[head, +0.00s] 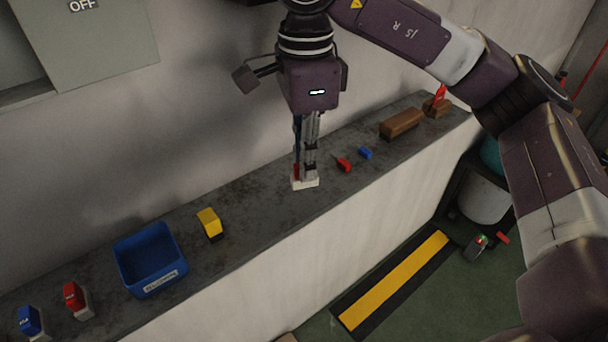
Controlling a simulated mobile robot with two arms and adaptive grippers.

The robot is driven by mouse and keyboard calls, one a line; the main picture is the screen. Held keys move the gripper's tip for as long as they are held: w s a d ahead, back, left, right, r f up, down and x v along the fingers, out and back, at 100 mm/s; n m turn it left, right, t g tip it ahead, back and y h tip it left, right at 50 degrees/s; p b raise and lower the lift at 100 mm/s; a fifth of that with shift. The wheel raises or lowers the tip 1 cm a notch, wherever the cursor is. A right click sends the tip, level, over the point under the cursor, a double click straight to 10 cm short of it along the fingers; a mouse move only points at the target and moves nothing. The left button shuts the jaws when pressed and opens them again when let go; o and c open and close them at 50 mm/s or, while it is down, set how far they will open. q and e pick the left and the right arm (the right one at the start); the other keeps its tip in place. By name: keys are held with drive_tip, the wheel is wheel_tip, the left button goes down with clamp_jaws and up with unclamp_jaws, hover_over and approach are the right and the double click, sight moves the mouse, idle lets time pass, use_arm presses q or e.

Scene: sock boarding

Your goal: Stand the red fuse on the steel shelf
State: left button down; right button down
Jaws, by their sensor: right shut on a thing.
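My right gripper (307,175) points down over the right half of the long grey shelf (265,200). It is shut on a red fuse with a white base (305,184). The fingers hide most of this fuse; its white base and a sliver of red show. It looks upright, with its base at or just above the shelf top; I cannot tell if they touch. Another red fuse (74,296) with a white base stands at the shelf's left end. My left gripper is not in view.
A blue fuse (30,320), a blue bin (150,260) and a yellow piece (209,223) are to the left on the shelf. Small red (343,164) and blue (365,153) pieces and a brown block (401,123) are to the right. The wall rises behind.

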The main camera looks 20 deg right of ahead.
sight(307, 184)
drive_tip(key=shift+s+d+f, duration=0.1)
drive_tip(key=shift+d+f, duration=0.05)
drive_tip(key=shift+f, duration=0.5)
wheel_tip(307, 184, down, 3)
drive_tip(key=shift+p, duration=1.05)
drive_tip(key=shift+w+f, duration=0.2)
drive_tip(key=shift+f, duration=0.2)
drive_tip(key=shift+f, duration=0.1)
drive_tip(key=c, duration=2)
unclamp_jaws()
wheel_tip(307, 184, up, 12)
drive_tip(key=shift+r+b, duration=0.1)
drive_tip(key=shift+b, duration=0.45)
